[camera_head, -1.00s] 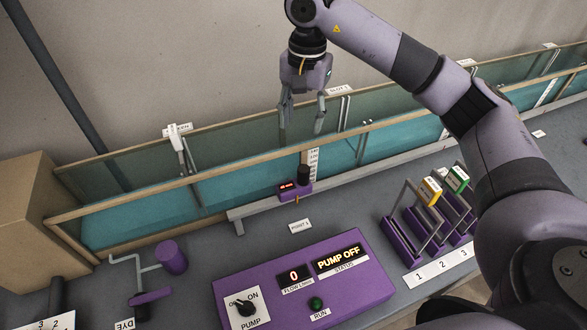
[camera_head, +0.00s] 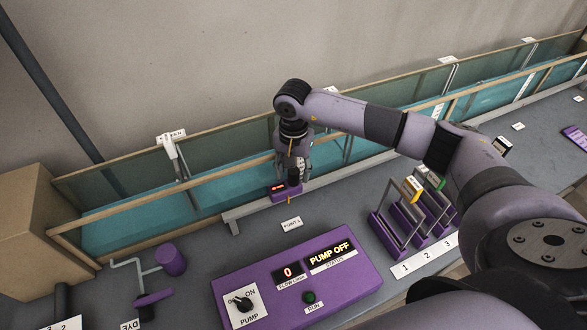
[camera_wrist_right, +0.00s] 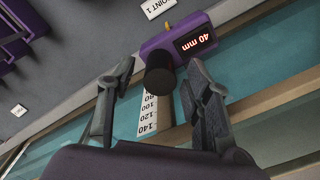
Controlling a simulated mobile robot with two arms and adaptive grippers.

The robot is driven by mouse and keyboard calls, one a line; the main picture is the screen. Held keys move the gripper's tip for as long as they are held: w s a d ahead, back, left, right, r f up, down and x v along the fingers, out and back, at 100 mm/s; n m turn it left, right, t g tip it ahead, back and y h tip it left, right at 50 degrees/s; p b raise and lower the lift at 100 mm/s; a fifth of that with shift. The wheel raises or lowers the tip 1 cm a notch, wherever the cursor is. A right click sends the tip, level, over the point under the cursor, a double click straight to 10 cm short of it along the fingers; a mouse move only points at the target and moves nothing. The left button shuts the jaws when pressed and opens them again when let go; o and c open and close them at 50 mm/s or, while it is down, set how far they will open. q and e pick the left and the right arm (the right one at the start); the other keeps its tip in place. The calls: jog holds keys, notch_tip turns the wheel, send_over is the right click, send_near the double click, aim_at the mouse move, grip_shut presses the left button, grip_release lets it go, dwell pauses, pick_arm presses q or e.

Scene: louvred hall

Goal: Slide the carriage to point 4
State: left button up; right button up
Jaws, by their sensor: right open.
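The purple carriage (camera_head: 286,191) with a small red display sits on the rail along the front of the flume, beside the "POINT 1" label (camera_head: 292,223). Its black knob (camera_head: 294,175) stands up from it. In the right wrist view the carriage (camera_wrist_right: 168,42) reads "40 mm", and its black knob (camera_wrist_right: 160,75) lies between the fingers. My right gripper (camera_head: 293,172) is lowered over the carriage. In the wrist view the right gripper (camera_wrist_right: 158,92) is open, with a finger on each side of the knob and gaps visible. My left gripper is not in view.
The rail (camera_head: 240,211) runs along the flume of teal water (camera_head: 140,210). A purple pump panel (camera_head: 300,275) reads "PUMP OFF" in front. A purple rack (camera_head: 405,228) with several coloured-tag gauges stands to the right. Further white labels (camera_head: 518,126) lie along the bench at right.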

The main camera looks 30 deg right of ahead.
jog(key=shift+f, duration=0.7)
jog(key=shift+c, duration=0.5)
grip_shut()
